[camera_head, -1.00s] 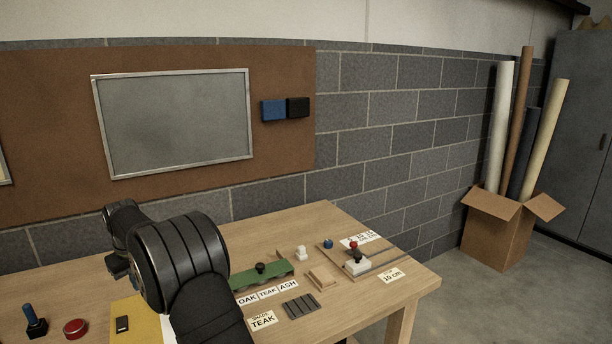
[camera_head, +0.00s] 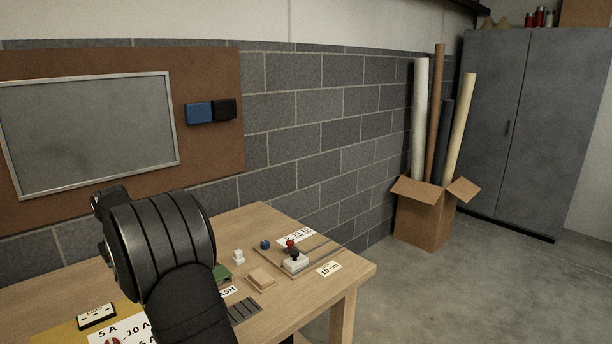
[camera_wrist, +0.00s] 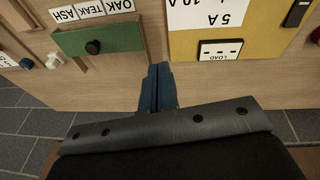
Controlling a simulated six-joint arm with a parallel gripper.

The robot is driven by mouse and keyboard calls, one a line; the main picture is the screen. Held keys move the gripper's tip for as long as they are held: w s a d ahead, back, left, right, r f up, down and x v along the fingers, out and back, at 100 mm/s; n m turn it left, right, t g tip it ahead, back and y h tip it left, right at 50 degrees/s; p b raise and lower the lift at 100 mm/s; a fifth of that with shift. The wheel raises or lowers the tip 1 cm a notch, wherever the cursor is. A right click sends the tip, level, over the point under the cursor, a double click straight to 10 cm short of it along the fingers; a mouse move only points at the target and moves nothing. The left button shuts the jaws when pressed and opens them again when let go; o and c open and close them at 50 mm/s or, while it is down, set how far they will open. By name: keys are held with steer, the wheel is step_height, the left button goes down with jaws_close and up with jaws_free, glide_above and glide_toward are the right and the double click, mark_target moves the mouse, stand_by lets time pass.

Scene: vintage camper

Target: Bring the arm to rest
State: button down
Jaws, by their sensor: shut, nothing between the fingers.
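My gripper (camera_wrist: 155,90) shows in the wrist view with its two blue-grey fingers together and nothing between them. The fingers stand over the wooden workbench (camera_wrist: 190,60), apart from the things on it. In the wrist view they are between a green block with a black knob (camera_wrist: 115,36) and a yellow board (camera_wrist: 200,44). In the head view my black arm covers the left part of the bench (camera_head: 345,280), and the gripper is hidden.
A white LOAD socket plate (camera_wrist: 220,50) lies on the yellow board. A cardboard box (camera_head: 424,222) with rolls and a grey cabinet (camera_head: 530,130) stand beyond open floor.

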steer(key=shift+w+d+r, duration=0.25)
steer(key=shift+w+d, duration=0.3)
steer(key=shift+d, duration=0.35)
steer(key=c, duration=0.9)
jaws_free()
steer(key=o, duration=0.3)
steer(key=shift+s+a, duration=0.15)
steer(key=o, duration=0.6)
steer(key=s+a+g, duration=0.1)
steer(key=s+a, duration=0.5)
steer(key=s, duration=0.2)
steer(key=shift+s+a+r+m, duration=0.15)
steer(key=shift+s+a+m, duration=0.05)
steer(key=shift+a+m, duration=0.1)
steer(key=s+a+r+m+g+h, duration=0.1)
steer(key=s+a, duration=0.3)
steer(key=s, duration=0.4)
steer(key=s+a+g, duration=0.1)
steer(key=s+a, duration=0.2)
steer(key=s, duration=0.5)
step_height(320, 180, down, 10)
steer(key=shift+a, duration=0.15)
